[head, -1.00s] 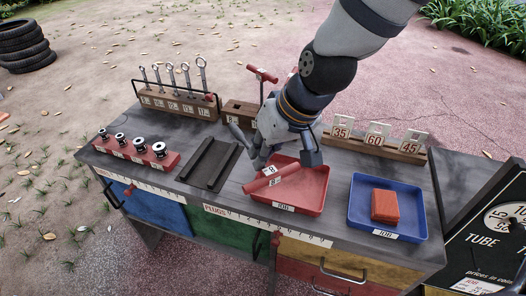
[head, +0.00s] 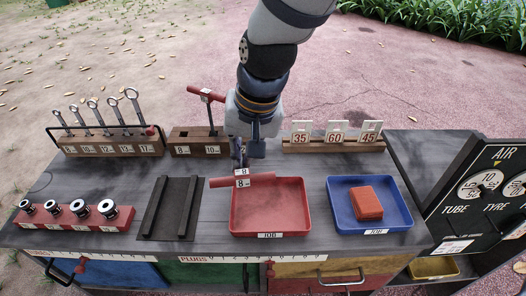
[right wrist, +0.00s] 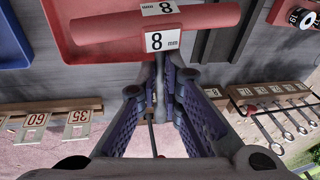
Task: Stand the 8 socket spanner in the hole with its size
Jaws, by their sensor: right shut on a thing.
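The 8 socket spanner (head: 242,181) has a red T-handle with a white "8 mm" label. My right gripper (head: 238,152) is shut on it just below the handle. The handle lies level, above the back left corner of the red tray. In the right wrist view the spanner's handle (right wrist: 155,27) crosses beyond the fingertips (right wrist: 165,72), and its thin shaft runs back between the fingers. A wooden block (head: 196,134) carries labels 8 and 10. Another red T-handled spanner (head: 207,95) stands upright at label 10. The place at label 8 looks empty. My left gripper is out of view.
The red tray (head: 234,218) looks empty. A blue tray (head: 402,215) holds an orange block. A ring-spanner rack (head: 110,143) stands left of the wooden block, a numbered tag rack (head: 335,147) to its right. A socket rail (head: 75,222) and dark slotted tray (head: 168,210) lie in front.

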